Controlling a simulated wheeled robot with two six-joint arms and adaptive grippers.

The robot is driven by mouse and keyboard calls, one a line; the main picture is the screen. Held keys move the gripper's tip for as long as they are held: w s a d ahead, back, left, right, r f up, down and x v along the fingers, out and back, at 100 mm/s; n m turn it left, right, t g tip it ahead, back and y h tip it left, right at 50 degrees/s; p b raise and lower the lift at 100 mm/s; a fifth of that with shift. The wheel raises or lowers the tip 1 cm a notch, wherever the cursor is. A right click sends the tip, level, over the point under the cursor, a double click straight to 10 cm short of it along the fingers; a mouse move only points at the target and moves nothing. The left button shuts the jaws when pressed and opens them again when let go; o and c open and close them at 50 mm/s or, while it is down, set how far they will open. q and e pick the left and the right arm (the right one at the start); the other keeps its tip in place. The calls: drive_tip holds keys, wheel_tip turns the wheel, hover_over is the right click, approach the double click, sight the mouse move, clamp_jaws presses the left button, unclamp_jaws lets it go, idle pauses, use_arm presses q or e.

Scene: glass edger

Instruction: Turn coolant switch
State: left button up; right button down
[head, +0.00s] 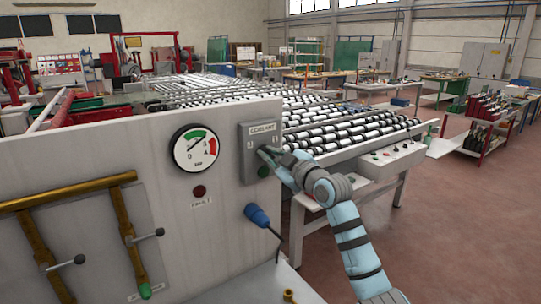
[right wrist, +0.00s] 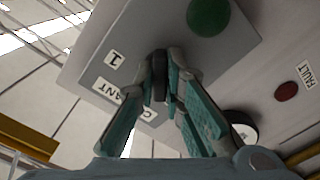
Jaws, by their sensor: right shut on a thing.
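The coolant switch box (head: 248,163) is a grey plate labelled COOLANT on the front panel, right of a round gauge. My right gripper (head: 268,153) reaches it from the right and covers the switch knob in the head view. In the right wrist view, the black knob (right wrist: 160,82) sits between the two teal fingers of my right gripper (right wrist: 161,70), which are shut on it. The knob's turned position is hard to read there. A green round button (right wrist: 208,15) is on the same box. My left gripper is not in view.
The pressure gauge (head: 196,149) and red fault lamp (head: 199,191) are left of the box. A blue-handled part (head: 257,216) sticks out below. Brass pipes (head: 70,195) with valve levers are at left. A roller conveyor (head: 350,130) stands behind my right arm.

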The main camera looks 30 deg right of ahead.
idle(0.3)
drive_tip(key=c, duration=1.7)
unclamp_jaws()
drive_tip(key=shift+s, duration=0.1)
drive_tip(key=s, duration=0.4)
drive_tip(key=s+d, duration=0.1)
drive_tip(key=s, duration=0.7)
drive_tip(key=shift+d, duration=0.35)
drive_tip(key=shift+w+a, duration=0.1)
drive_tip(key=shift+w, duration=0.1)
